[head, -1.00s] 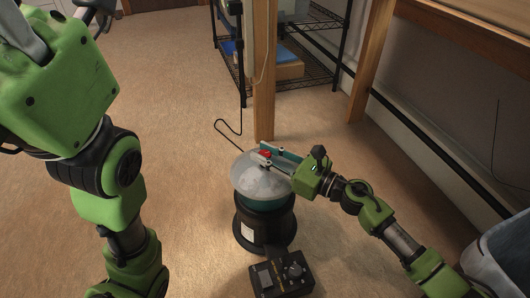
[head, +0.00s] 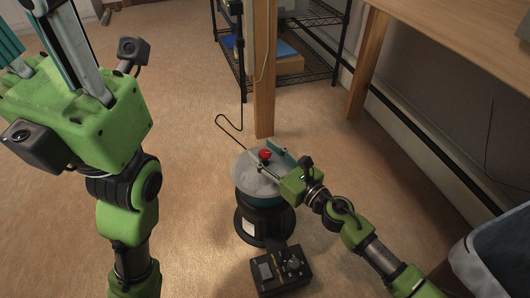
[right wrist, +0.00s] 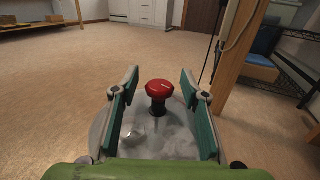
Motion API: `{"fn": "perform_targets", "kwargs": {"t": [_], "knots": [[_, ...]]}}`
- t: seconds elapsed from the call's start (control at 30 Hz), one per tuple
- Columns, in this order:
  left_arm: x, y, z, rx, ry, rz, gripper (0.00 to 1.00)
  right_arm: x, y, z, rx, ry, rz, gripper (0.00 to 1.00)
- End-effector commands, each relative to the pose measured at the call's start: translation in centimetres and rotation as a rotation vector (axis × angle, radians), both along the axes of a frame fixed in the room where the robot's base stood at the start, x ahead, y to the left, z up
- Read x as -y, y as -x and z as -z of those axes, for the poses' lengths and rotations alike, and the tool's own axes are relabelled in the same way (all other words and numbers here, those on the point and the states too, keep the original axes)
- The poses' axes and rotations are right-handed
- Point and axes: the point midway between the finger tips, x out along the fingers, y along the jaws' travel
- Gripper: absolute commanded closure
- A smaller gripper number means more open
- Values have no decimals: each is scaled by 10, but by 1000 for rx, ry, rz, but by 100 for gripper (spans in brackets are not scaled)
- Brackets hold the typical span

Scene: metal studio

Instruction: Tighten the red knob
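The red knob (head: 265,155) stands upright on top of a round machine with a pale, clear-looking dome (head: 255,175). In the right wrist view the red knob (right wrist: 159,89) shows a white line on its top and sits on a thin stem. My right gripper (head: 272,157) is open at the dome. Its teal-padded fingers (right wrist: 159,92) stand on either side of the knob, with a gap on both sides. My left gripper (head: 38,45) is raised at the upper left, far from the knob; its fingers are spread apart and partly cut off by the frame edge.
A black control box (head: 282,270) with a dial lies on the floor in front of the machine. A wooden post (head: 264,70) and a black wire shelf (head: 290,75) stand behind. A wooden table (head: 460,38) is at the right. The carpet at the left is clear.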

Motion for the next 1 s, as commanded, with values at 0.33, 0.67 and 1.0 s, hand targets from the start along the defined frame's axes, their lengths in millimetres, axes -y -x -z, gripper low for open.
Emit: {"fn": "perform_targets", "kwargs": {"t": [0.33,0.67,1.0], "knots": [[0,0,0,1,1,0,60,8,9,1,-2,1,0,59],[0,0,0,1,0,0,60,51,60,2,-5,-1,1,59],[0,0,0,1,0,0,60,76,89,0,-1,-1,-1,59]]}}
